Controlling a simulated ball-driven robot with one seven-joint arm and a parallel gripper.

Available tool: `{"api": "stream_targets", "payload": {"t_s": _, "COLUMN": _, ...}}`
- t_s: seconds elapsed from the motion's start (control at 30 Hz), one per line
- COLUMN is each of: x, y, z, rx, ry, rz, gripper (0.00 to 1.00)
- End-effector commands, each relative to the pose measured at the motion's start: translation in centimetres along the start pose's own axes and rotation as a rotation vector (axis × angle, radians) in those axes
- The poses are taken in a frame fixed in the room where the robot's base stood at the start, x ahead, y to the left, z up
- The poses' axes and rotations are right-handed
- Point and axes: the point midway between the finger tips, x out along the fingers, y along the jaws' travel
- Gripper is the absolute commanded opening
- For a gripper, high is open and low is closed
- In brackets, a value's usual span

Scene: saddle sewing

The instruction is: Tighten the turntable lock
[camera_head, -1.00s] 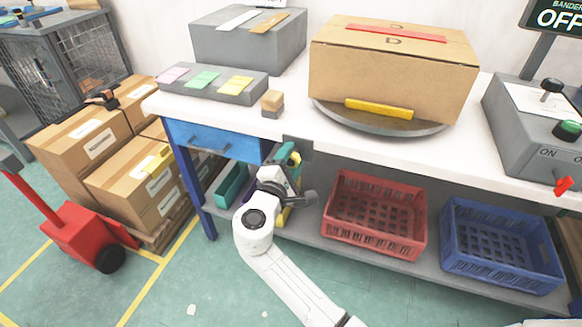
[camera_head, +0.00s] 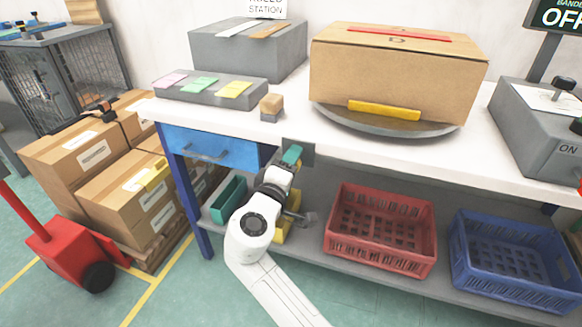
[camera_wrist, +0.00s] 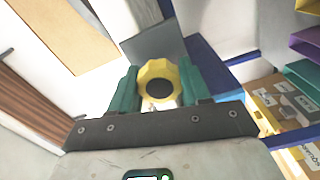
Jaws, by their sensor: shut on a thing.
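The turntable lock is a yellow knob (camera_wrist: 157,88) with a dark centre, in front of a grey plate (camera_wrist: 153,45) in the wrist view. My gripper (camera_wrist: 158,80) has a green finger on each side of the knob and is shut on it. In the head view my gripper (camera_head: 291,156) is at the small grey plate (camera_head: 306,150) on the table's front edge, and the knob is hidden there. The grey turntable (camera_head: 350,123) lies on the table top, with a cardboard box (camera_head: 385,80) on it.
A blue drawer (camera_head: 212,150) is just left of my gripper. Red (camera_head: 380,250) and blue (camera_head: 505,275) crates stand on the lower shelf (camera_head: 300,254) to the right. Left of the table are stacked cartons (camera_head: 85,155) and a red pallet jack (camera_head: 65,250).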

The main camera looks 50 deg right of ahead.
Motion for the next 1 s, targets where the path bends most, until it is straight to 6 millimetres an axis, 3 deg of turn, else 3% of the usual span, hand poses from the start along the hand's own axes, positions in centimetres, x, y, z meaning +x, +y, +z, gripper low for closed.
{"api": "stream_targets", "payload": {"t_s": 0.47, "x": -0.13, "y": -0.19, "z": -0.26, "rx": 0.011, "ry": 0.009, "rz": -0.005, "gripper": 0.16}}
{"api": "stream_targets", "payload": {"t_s": 0.5, "x": -0.13, "y": -0.19, "z": -0.27, "rx": 0.011, "ry": 0.009, "rz": -0.005, "gripper": 0.49}}
{"api": "stream_targets", "payload": {"t_s": 0.73, "x": -0.08, "y": -0.08, "z": -0.17, "rx": 0.011, "ry": 0.005, "rz": -0.002, "gripper": 0.71}}
{"api": "stream_targets", "payload": {"t_s": 1.0, "x": -0.21, "y": 0.00, "z": -0.10, "rx": 0.011, "ry": 0.003, "rz": -0.001, "gripper": 0.71}}
